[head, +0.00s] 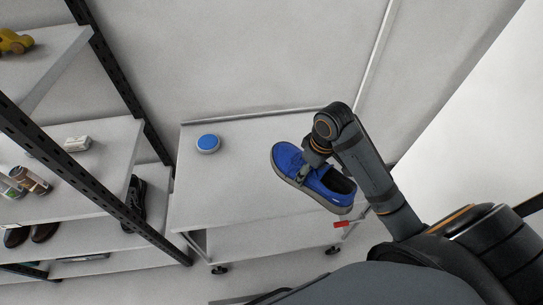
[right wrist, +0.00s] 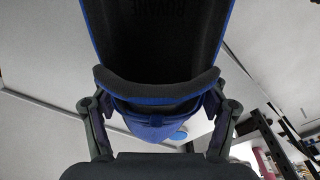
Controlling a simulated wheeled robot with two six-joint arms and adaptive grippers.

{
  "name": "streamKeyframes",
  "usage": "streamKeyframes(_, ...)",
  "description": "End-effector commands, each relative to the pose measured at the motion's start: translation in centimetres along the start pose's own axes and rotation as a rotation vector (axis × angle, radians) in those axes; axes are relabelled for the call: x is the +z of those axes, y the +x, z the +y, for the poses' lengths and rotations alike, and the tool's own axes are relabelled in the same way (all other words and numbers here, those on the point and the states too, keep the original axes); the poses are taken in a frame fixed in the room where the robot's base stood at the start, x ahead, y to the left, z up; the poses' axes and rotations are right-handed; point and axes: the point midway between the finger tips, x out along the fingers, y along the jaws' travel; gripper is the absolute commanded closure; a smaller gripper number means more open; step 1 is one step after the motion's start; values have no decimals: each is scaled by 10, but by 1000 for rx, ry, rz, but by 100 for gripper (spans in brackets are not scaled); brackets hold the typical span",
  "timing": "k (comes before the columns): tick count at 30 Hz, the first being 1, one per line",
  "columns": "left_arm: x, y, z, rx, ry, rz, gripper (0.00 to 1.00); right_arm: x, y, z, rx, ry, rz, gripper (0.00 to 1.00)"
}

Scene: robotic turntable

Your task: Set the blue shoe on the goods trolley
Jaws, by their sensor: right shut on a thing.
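The blue shoe (head: 290,160) has a grey sole and a dark inside. My right gripper (head: 312,168) is shut on it and holds it over the right part of the goods trolley (head: 230,185), a white cart with dark castors. I cannot tell whether the sole touches the trolley top. In the right wrist view the shoe (right wrist: 155,105) fills the middle, between the two fingers of my right gripper (right wrist: 160,125). My left gripper is not in view.
A round blue-topped object (head: 208,142) sits on the trolley's left part. A shelf rack (head: 70,190) with black posts stands at the left, holding a yellow toy car (head: 14,42), cans and dark shoes (head: 135,200). The trolley's middle top is clear. A wall rises behind it.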

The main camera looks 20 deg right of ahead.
Motion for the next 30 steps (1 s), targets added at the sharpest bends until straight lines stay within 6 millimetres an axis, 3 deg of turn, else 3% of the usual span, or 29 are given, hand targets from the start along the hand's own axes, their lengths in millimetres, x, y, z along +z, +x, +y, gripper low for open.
streamKeyframes(3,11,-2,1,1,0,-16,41,6,-5,-10,-14,-130,-1,70)
streamKeyframes(8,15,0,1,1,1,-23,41,6,-4,-10,-17,-157,0,70)
streamKeyframes(11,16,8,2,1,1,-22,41,-6,7,0,-19,-154,2,70)
streamKeyframes(21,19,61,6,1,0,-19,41,-64,71,62,-19,-151,0,70)
streamKeyframes(24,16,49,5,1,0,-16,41,-74,81,72,-20,-152,-2,70)
streamKeyframes(30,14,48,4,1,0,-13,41,-81,97,81,-17,-152,0,70)
